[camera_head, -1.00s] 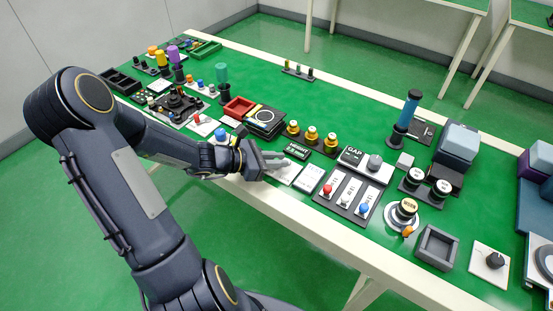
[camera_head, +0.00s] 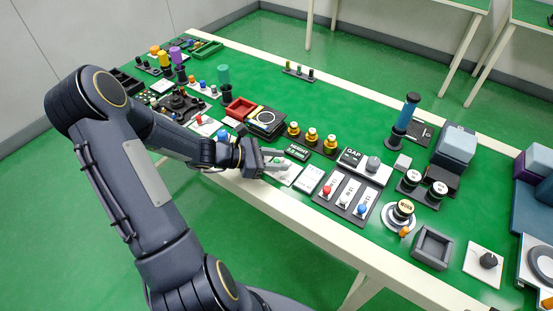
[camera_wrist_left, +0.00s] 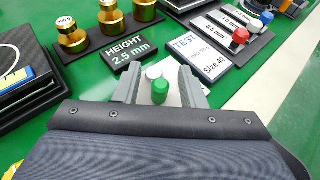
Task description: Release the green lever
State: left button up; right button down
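The green lever (camera_wrist_left: 160,91) is a small green knob in the left wrist view, with a white round knob or end (camera_wrist_left: 154,72) right behind it, on a pale plate. My left gripper (camera_wrist_left: 160,88) is open, with one grey finger on each side of the green lever. I see a gap between the lever and each finger, so it does not look gripped. In the head view my left gripper (camera_head: 279,160) is low over the white plate (camera_head: 288,174) near the table's front edge, and its fingers mostly hide the lever. My right gripper is not in view.
A black HEIGHT 2.5 mm display (camera_wrist_left: 129,51) and a white TEST card (camera_wrist_left: 200,52) stand just beyond the fingers. Brass weights (camera_head: 312,136) stand behind. A panel with red, white and blue levers (camera_head: 346,193) is to the right.

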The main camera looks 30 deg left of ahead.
pick_arm(q)
jog(key=shift+v, duration=3.95)
